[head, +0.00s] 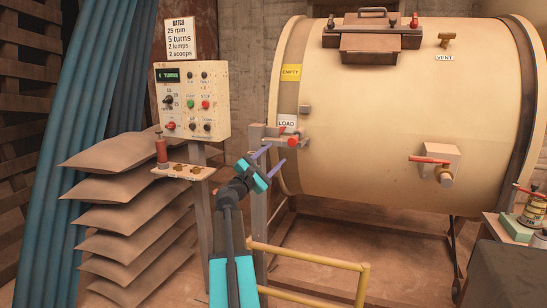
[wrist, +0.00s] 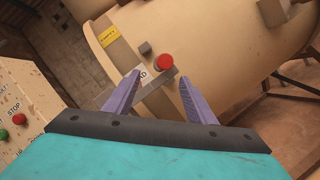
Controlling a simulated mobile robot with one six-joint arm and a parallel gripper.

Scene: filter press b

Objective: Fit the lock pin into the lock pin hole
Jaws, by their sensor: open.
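A red-knobbed pin (head: 294,139) stands at the grey bracket beside the LOAD label, at the drum's left end. I take it for the lock pin. In the wrist view its round red knob (wrist: 163,62) shows just beyond and between my fingertips. My gripper (head: 277,155) is open, with its purple fingers pointing at the bracket. It also shows in the wrist view (wrist: 159,77), with nothing held between the fingers. The lock pin hole is not clearly visible, and I cannot tell how the pin sits in the bracket.
The large cream drum (head: 390,110) fills the right side. A control box (head: 192,103) stands to the left, with a small shelf (head: 184,171) holding a red-topped item (head: 161,150). A yellow rail (head: 310,256) crosses low in front. Stacked sacks (head: 125,190) lie at left.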

